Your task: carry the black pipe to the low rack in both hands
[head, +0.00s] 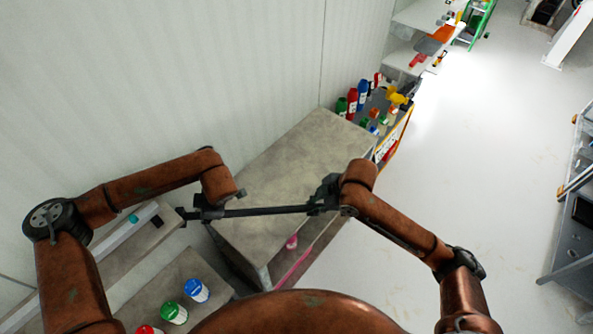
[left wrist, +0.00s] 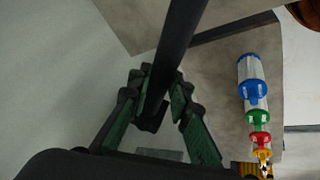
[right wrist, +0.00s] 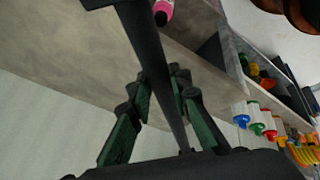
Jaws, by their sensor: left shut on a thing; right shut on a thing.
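The black pipe (head: 265,210) is held nearly level across the middle of the head view, in front of the grey bench. My left gripper (head: 207,209) is shut on it near its left end, and my right gripper (head: 326,196) is shut on it near its right end. In the left wrist view the pipe (left wrist: 178,40) runs between the green-padded fingers (left wrist: 160,95). In the right wrist view the pipe (right wrist: 150,55) also passes between the fingers (right wrist: 163,90). I cannot tell which piece of furniture is the low rack.
The grey bench (head: 300,150) has a lower shelf with a pink bottle (head: 291,242). Blue (head: 196,290) and green-capped (head: 173,312) containers stand on a surface at lower left. A cart with bottles (head: 352,103) stands beyond the bench. Open floor (head: 470,170) lies to the right.

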